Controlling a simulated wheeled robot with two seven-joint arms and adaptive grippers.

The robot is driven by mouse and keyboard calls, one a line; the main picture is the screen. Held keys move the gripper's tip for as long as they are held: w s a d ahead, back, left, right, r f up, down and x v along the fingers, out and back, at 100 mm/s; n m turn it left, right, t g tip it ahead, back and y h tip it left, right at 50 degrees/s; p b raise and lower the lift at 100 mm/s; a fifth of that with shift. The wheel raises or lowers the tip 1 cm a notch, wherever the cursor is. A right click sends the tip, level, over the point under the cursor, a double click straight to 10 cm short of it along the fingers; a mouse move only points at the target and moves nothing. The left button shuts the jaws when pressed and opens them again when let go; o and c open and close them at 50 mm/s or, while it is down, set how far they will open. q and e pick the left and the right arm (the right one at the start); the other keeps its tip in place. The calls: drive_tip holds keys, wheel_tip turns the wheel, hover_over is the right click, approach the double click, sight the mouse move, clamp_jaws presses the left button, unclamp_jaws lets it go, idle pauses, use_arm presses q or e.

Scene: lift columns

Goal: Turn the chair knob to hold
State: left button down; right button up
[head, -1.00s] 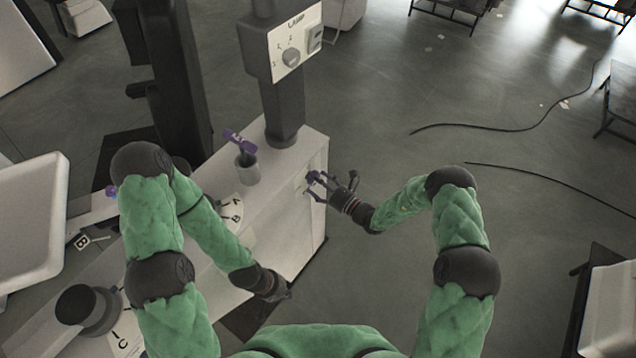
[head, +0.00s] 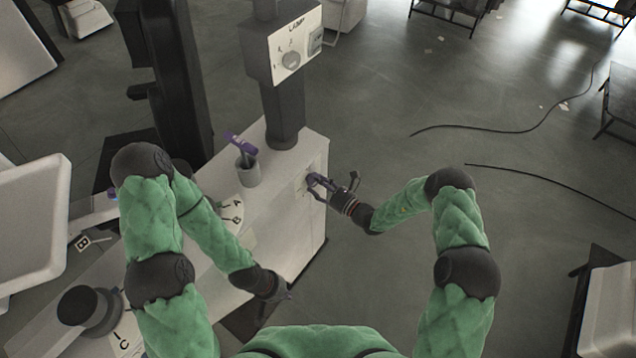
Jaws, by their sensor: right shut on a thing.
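A white cabinet (head: 285,200) stands in the middle, and a small dark knob (head: 312,180) sits on its right end face. My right gripper (head: 316,184) is at that end face, shut on the knob, and its fingers hide most of it. Any markings around the knob are too small or hidden to read, so I cannot tell its setting. My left gripper (head: 284,293) hangs low in front of the cabinet, apart from the knob. Its fingers are too small and dark to tell whether they are open.
A grey post carries a panel marked LAMP (head: 296,45) with a round dial (head: 291,60). Black cables (head: 500,128) lie on the floor at right, which is otherwise mostly clear.

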drive_tip(key=m+p, duration=0.1)
drive_tip(key=m, duration=0.2)
drive_tip(key=shift+s+f, duration=0.15)
drive_tip(key=m+g+p, duration=0.1)
drive_tip(key=m, duration=0.3)
drive_tip(key=shift+s+a+m, duration=0.1)
drive_tip(key=shift+m, duration=0.3)
drive_tip(key=m+p, duration=0.1)
drive_tip(key=m, duration=0.3)
drive_tip(key=shift+s+g, duration=0.1)
drive_tip(key=shift+g, duration=0.2)
drive_tip(key=m, duration=0.3)
drive_tip(key=shift+a+m, duration=0.1)
drive_tip(key=shift+m, duration=0.3)
drive_tip(key=o, duration=1.1)
drive_tip(key=shift+a, duration=0.1)
drive_tip(key=shift+w+d+r, duration=0.2)
drive_tip(key=shift+r, duration=0.05)
drive_tip(key=shift+d, duration=0.1)
